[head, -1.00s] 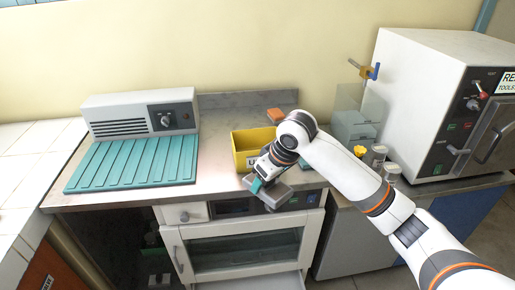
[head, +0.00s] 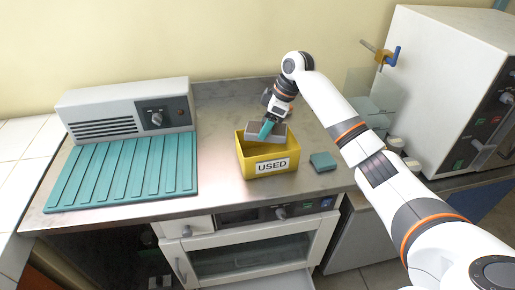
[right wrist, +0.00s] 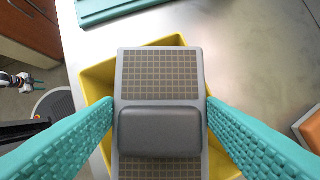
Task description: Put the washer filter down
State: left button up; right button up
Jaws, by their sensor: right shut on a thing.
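The washer filter (right wrist: 160,130) is a grey plate with gridded mesh panels and a raised grey block across its middle. It also shows in the head view (head: 252,134), over the open yellow bin labelled USED (head: 266,167). My right gripper (head: 266,130) is shut on the filter's raised block, one teal finger on each side in the right wrist view (right wrist: 160,122). The filter covers much of the bin's opening; whether it touches the bin is unclear. My left gripper seems to show, very small, at the left edge of the right wrist view (right wrist: 22,82); its jaws are unclear.
A teal ribbed mat (head: 125,175) and a grey control box (head: 130,110) are at left. A white incubator (head: 455,85) stands at right. The metal counter behind the bin has free room.

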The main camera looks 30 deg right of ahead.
aim_at(278, 130)
jog(key=f, duration=0.6)
jog(key=f+p, duration=0.1)
jog(key=f, duration=0.2)
jog(key=shift+s+f, duration=0.2)
jog(key=shift+s, duration=0.1)
jog(key=c, duration=0.3)
jog(key=o, duration=1.1)
jog(key=shift+c, duration=0.2)
jog(key=v, duration=1.2)
jog(key=shift+b, duration=0.4)
